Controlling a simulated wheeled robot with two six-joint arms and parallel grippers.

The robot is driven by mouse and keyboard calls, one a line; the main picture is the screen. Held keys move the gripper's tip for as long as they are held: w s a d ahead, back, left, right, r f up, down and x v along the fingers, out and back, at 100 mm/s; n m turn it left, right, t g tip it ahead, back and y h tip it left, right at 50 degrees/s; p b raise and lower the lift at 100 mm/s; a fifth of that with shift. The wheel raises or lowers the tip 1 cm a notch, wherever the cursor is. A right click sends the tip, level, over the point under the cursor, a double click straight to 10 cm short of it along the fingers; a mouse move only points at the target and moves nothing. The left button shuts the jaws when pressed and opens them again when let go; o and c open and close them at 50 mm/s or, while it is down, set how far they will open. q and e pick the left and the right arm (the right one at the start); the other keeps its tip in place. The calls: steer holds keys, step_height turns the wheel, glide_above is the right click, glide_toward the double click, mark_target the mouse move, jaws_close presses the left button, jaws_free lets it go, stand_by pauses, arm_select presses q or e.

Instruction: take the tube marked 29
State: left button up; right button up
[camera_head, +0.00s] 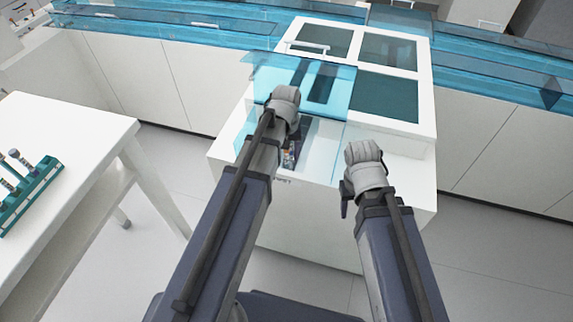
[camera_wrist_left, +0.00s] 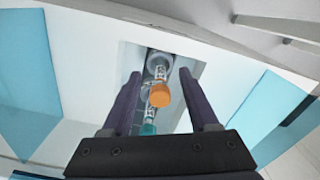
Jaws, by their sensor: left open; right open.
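An orange-capped tube (camera_wrist_left: 160,95) stands in a narrow opening in a white surface in the left wrist view. A teal-capped tube (camera_wrist_left: 148,129) is just below it in the picture. Both have white labels with dark marks too small to read, so I cannot tell which is 29. My left gripper (camera_wrist_left: 159,76) is open, its two purple fingers on either side of the orange-capped tube, with gaps visible. In the head view my left arm hides its fingers; some tubes (camera_head: 289,158) show small below the wrist. My right gripper (camera_head: 346,197) hangs right of the opening, empty.
A white cabinet machine (camera_head: 320,235) with blue clear covers (camera_head: 338,92) surrounds the opening. A white table (camera_head: 70,130) at left carries a teal rack (camera_head: 35,190) with several tubes. Blue-covered tracks run along the back. Floor is clear between table and machine.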

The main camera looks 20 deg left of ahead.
arm_select(q)
steer(key=shift+f, duration=0.6)
steer(key=shift+r, duration=0.1)
jaws_close()
